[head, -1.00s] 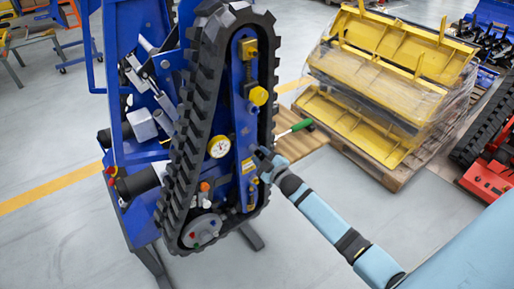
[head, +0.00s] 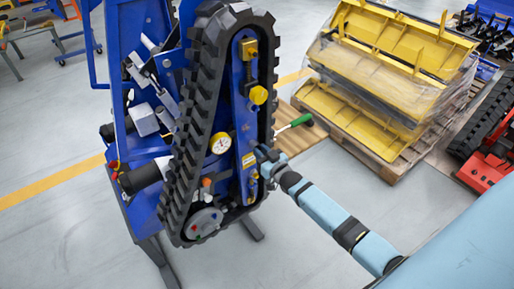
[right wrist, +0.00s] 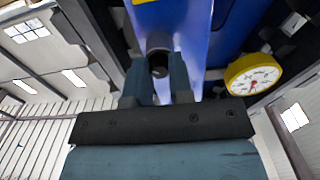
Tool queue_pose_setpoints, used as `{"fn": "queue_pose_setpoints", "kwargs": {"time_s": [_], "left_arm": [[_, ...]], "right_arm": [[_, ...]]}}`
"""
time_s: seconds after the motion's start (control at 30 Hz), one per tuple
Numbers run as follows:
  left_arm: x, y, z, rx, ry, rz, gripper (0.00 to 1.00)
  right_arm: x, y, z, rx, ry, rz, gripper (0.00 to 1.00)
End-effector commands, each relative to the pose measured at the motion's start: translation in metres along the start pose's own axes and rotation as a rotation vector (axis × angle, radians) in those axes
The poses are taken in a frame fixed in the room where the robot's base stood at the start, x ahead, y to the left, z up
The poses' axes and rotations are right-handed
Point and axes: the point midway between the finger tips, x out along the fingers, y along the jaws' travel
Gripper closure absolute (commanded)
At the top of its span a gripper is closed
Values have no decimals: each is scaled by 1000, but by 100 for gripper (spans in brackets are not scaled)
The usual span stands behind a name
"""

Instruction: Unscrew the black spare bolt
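The black spare bolt (right wrist: 159,42) shows in the right wrist view, standing out from a blue plate (right wrist: 190,30). In the head view I cannot make it out behind my gripper. My right gripper (head: 263,158) is at the right side of the upright tracked carrier (head: 248,120). In the right wrist view its two fingers (right wrist: 159,72) lie on either side of the bolt and appear to be closed on it. My left gripper is not in view.
A yellow-rimmed dial gauge (right wrist: 254,74) sits close right of the fingers; it also shows in the head view (head: 220,143). The black rubber track (head: 195,130) surrounds the blue plate. A green-handled tool (head: 301,121) lies behind. A pallet with yellow parts (head: 385,75) stands back right.

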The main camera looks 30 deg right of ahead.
Motion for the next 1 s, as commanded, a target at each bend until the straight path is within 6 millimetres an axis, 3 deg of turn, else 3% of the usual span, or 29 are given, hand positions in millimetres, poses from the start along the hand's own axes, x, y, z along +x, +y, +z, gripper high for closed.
{"fn": "queue_pose_setpoints", "kwargs": {"time_s": [0.07,0.3,0.37,0.6,0.7,1.0], "left_arm": [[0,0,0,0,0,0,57],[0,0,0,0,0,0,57],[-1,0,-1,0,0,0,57],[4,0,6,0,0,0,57],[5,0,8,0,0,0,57],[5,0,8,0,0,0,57]], "right_arm": [[0,0,0,0,0,0,100],[0,0,0,-33,0,0,100],[0,-1,0,-117,0,0,100],[0,-1,2,-675,1,0,100],[0,-1,2,-813,1,0,100],[0,-1,0,-856,1,-1,100]]}}
